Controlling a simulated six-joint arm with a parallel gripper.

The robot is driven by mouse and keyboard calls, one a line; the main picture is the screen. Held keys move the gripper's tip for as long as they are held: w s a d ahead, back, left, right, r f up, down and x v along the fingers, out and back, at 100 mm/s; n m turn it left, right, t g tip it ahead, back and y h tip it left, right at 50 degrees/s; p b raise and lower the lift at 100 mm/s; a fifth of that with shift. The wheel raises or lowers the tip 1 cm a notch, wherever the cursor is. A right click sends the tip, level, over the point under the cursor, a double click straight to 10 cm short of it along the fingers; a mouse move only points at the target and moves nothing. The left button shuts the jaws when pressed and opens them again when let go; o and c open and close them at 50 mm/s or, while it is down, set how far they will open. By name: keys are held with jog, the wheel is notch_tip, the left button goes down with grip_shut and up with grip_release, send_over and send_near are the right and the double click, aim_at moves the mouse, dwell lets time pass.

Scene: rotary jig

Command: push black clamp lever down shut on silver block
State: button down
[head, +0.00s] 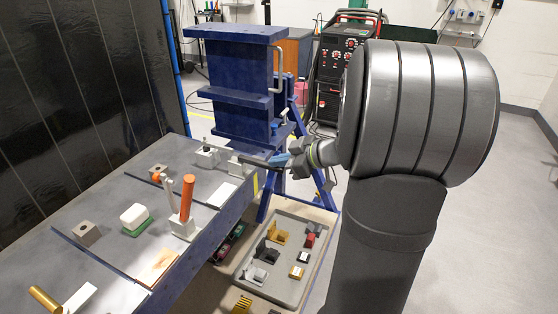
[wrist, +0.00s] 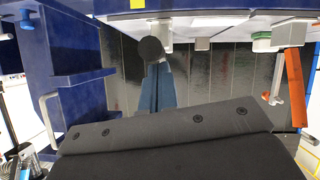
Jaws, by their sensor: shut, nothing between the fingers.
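The black clamp lever (head: 258,162) sticks out roughly level from its pale clamp at the table's far end, past the table edge. In the wrist view its round black end (wrist: 151,49) points at the camera. A pale silver block (head: 205,159) sits beside that clamp; a grey block also shows in the wrist view (wrist: 202,43). My gripper (head: 281,161) is shut and empty, its blue fingers at the lever's outer end. In the wrist view the fingers (wrist: 160,85) lie just below the black end. I cannot tell whether they touch. The clamp's contact with the block is unclear.
A blue steel stand (head: 235,75) rises just behind the lever. An upright orange-handled clamp (head: 187,198), a white-and-green block (head: 134,220) and a grey block with a hole (head: 88,233) stand nearer on the table. A grey tray of parts (head: 272,291) lies below.

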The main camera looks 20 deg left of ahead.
jog(key=shift+d+f, duration=0.2)
jog(key=shift+f, duration=0.3)
jog(key=f+v, duration=0.1)
jog(key=v, duration=0.9)
jog(key=shift+d, duration=0.25)
jog(key=shift+f, duration=0.1)
jog(key=shift+a+r+x, duration=0.1)
jog(key=shift+r+x, duration=0.15)
jog(key=shift+x, duration=1.25)
jog(key=shift+a+r+x, duration=0.15)
jog(key=shift+r+x, duration=0.1)
jog(key=shift+x, duration=1.25)
jog(key=shift+a+r+x, duration=0.1)
jog(key=shift+r+x, duration=0.1)
jog(key=shift+x, duration=1.3)
jog(key=shift+d, duration=0.1)
